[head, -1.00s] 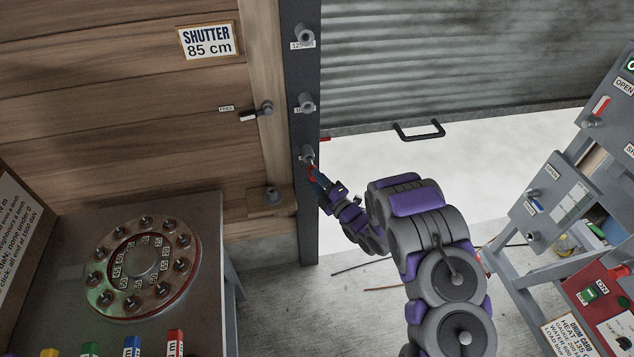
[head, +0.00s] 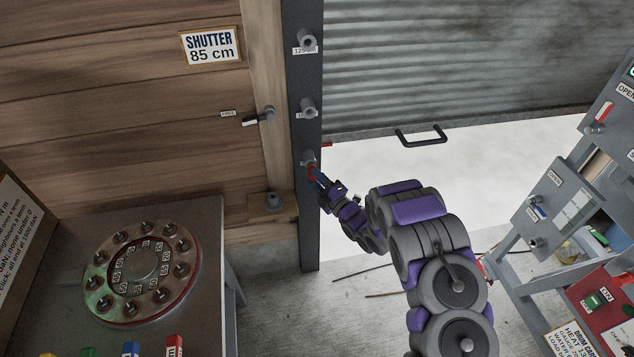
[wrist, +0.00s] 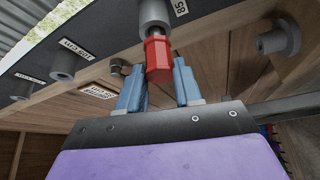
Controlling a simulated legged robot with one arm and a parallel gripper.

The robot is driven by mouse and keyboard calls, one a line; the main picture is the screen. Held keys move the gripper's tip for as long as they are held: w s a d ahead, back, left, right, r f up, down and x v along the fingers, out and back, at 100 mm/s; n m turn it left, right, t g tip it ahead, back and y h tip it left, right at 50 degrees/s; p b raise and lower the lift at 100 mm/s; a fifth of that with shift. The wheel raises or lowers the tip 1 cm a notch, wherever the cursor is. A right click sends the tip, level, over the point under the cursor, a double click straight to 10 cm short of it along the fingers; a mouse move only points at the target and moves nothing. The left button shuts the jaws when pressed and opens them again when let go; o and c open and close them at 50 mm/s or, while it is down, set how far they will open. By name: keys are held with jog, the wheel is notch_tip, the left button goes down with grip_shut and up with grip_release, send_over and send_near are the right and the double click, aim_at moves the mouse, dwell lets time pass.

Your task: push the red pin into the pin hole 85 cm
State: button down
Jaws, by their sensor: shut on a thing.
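The red pin (wrist: 158,58) is between the two blue fingers of my gripper (wrist: 158,88) in the wrist view, its far end at the mouth of the grey 85 cm pin hole (wrist: 154,12). How deep the pin sits in the hole is hidden. In the head view my gripper (head: 315,178) reaches the lowest socket (head: 309,158) on the dark post, with a bit of red pin (head: 311,172) showing. A label reading 85 (wrist: 180,7) is beside that socket in the wrist view.
The dark post (head: 308,225) carries higher sockets, including the 125 cm one (head: 307,40). The shutter (head: 450,70) with a black handle (head: 420,138) hangs partly raised at right. A bench with a round dial (head: 140,272) stands lower left, a control stand (head: 555,200) right.

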jog(key=shift+w, duration=0.25)
jog(key=shift+w+a, duration=0.15)
jog(key=shift+w, duration=0.15)
jog(key=shift+w, duration=0.25)
jog(key=c, duration=0.7)
grip_release()
jog(key=shift+a, duration=0.1)
jog(key=p+v, duration=0.2)
jog(key=v, duration=1.5)
jog(key=shift+s+f, duration=0.1)
